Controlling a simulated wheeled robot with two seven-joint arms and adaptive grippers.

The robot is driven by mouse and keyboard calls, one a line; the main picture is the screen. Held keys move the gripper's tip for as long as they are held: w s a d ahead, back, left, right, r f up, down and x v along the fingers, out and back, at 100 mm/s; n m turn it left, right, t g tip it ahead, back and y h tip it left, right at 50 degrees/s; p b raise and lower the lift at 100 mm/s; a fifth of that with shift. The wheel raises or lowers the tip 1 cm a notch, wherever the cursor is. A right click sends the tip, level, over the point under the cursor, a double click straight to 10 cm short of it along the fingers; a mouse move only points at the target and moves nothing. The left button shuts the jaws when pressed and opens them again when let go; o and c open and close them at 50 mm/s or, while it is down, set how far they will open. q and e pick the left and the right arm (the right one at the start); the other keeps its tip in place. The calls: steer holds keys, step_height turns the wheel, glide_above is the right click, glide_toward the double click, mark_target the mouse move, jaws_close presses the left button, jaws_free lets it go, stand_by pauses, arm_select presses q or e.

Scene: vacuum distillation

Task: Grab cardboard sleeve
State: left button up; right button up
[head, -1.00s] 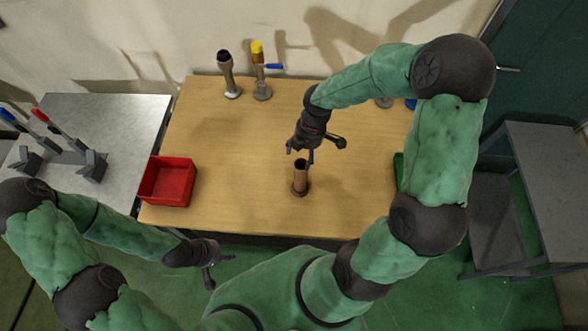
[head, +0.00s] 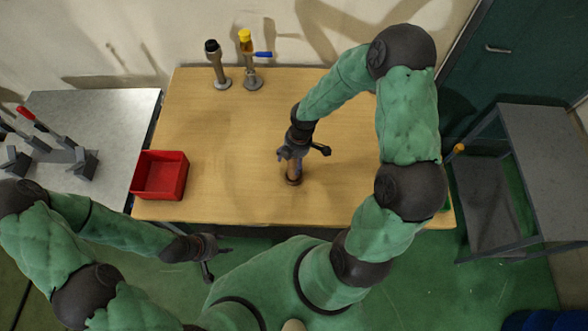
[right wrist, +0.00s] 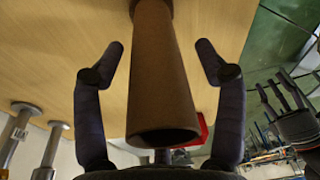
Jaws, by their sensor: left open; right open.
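The cardboard sleeve (head: 294,169) is a brown upright tube on a small dark base near the front middle of the wooden table. In the right wrist view the sleeve (right wrist: 158,75) lies between the two open fingers, with visible gaps on both sides. My right gripper (head: 290,156) is open around the upper part of the sleeve and partly hides it in the head view. My left gripper (head: 222,262) is open and empty, in front of the table's near edge, away from the sleeve.
A red bin (head: 160,176) stands at the table's front left. A grey table (head: 95,115) with clamps is at the left. The wood around the sleeve is clear.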

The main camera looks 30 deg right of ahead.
jaws_close()
steer(key=shift+r, duration=0.1)
stand_by(0.3)
